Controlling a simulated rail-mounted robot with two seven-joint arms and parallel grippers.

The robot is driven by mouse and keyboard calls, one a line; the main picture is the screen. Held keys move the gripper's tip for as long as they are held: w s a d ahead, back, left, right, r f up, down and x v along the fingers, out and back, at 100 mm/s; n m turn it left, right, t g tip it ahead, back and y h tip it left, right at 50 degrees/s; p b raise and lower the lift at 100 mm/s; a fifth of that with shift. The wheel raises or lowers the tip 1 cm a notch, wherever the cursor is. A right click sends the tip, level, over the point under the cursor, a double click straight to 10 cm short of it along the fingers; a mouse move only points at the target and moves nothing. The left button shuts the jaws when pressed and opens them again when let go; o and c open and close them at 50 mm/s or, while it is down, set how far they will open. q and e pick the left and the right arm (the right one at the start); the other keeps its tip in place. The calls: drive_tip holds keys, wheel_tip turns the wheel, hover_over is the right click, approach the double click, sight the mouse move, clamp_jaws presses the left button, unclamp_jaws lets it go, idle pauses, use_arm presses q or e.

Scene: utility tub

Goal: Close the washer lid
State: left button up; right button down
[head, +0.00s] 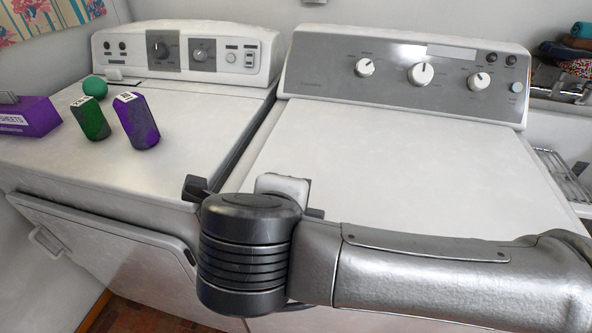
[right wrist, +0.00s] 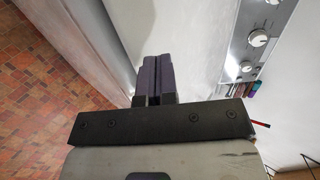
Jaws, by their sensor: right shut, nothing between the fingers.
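The washer (head: 390,150) is the white machine on the right, with a grey knob panel at its back. Its lid (head: 400,165) looks flat and level with the top, with no opening showing; the front part is hidden by my right arm. My right gripper (head: 195,188) is at the washer's front left, its dark fingertips mostly hidden behind my wrist. In the right wrist view the fingers (right wrist: 156,78) are pressed together and empty, near a white machine surface (right wrist: 190,40); I cannot tell if they touch it. My left gripper is not in view.
A second white machine (head: 185,110) stands on the left, its front door (head: 100,255) tilted outward. A wire rack (head: 565,175) is at the right. Tiled floor (right wrist: 45,80) lies in front.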

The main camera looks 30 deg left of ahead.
drive_tip(key=s+f+p+v, duration=0.1)
drive_tip(key=p+v, duration=0.1)
drive_tip(key=v, duration=0.8)
drive_tip(key=shift+d+f+p, duration=0.2)
drive_tip(key=shift+p, duration=0.2)
drive_tip(key=shift+s, duration=0.15)
